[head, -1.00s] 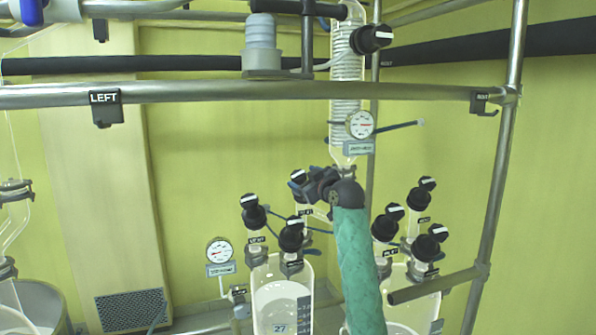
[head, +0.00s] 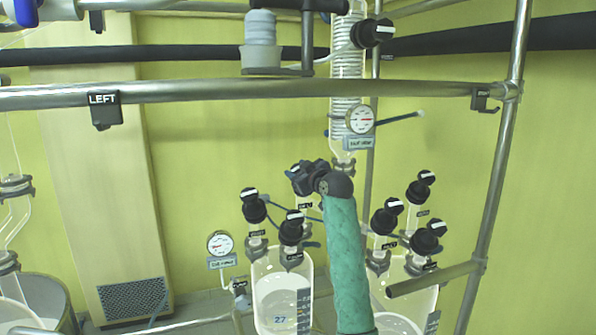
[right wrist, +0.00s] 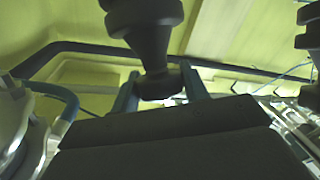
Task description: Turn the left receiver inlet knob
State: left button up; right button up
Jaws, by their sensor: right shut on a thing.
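The left receiver (head: 283,270) is a clear glass vessel with several black knobs on top. Its left knob (head: 254,206) and front knob (head: 292,227) stand free, with white marks on their caps. My right gripper (head: 309,178) is at the rear knob, shut on it and covering most of it; its small label is too blurred to read surely. In the right wrist view, the blue fingers flank the lower end of a black knob (right wrist: 145,15), whose wide cap rises above them. My left gripper is not in view.
The right receiver (head: 420,290) has several black knobs, close to the right of my arm. A gauge (head: 219,243) stands left of the left receiver. A glass coil column (head: 347,100) hangs above my gripper. A steel rail (head: 230,90) crosses above.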

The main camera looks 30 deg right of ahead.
jog(key=shift+f+m+h+b, duration=0.2)
jog(key=shift+m+h+b, duration=0.5)
jog(key=shift+h+b, duration=0.1)
jog(key=shift+r+m+t+h+b, duration=0.25)
jog(key=shift+m+h+b, duration=0.25)
jog(key=shift+m+h, duration=0.4)
jog(key=o, duration=1)
jog(key=shift+s, duration=0.1)
